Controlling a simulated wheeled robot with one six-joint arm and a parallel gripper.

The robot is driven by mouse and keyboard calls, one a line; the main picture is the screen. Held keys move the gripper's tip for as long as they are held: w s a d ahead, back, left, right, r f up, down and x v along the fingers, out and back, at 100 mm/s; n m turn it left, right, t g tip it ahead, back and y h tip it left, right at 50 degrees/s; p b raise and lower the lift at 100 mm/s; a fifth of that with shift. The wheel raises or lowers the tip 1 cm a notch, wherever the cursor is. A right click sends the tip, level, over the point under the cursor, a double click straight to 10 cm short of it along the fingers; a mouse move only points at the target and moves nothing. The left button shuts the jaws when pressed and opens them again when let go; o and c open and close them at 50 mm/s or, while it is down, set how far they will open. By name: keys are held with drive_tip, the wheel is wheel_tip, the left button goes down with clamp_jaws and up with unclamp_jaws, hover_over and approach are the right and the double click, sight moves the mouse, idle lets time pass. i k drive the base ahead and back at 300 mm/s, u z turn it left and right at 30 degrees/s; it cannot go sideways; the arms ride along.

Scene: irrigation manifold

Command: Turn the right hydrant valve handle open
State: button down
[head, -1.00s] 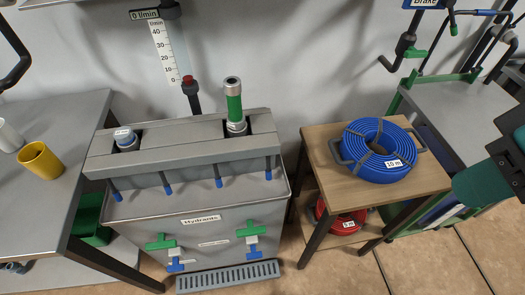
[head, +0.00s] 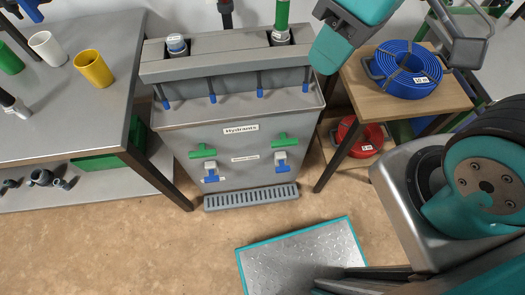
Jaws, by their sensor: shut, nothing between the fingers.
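The grey hydrant cabinet (head: 165,150), labelled Hydrants, stands in the middle of the head view. Its front bears two valve sets. The right set has a green T-shaped part (head: 281,138) above a white body and a blue T-shaped part (head: 281,168). Both bars lie roughly crosswise. The left set has a similar green part (head: 201,152) and blue part (head: 212,176). Teal and grey links of my arm cross the upper right. I cannot make out my gripper's fingers. No part of my arm visibly touches the right valve.
A grey drain grate (head: 250,197) lies below the valves. A teal-edged metal plate (head: 300,262) is on the floor nearer me. A wooden stand (head: 362,100) with a blue hose coil (head: 407,70) stands right. A table (head: 60,125) with cups stands left. Floor before the cabinet is open.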

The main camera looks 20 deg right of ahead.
sight(284, 142)
drive_tip(key=z, duration=1.1)
drive_tip(key=k, duration=0.6)
drive_tip(key=z, duration=0.2)
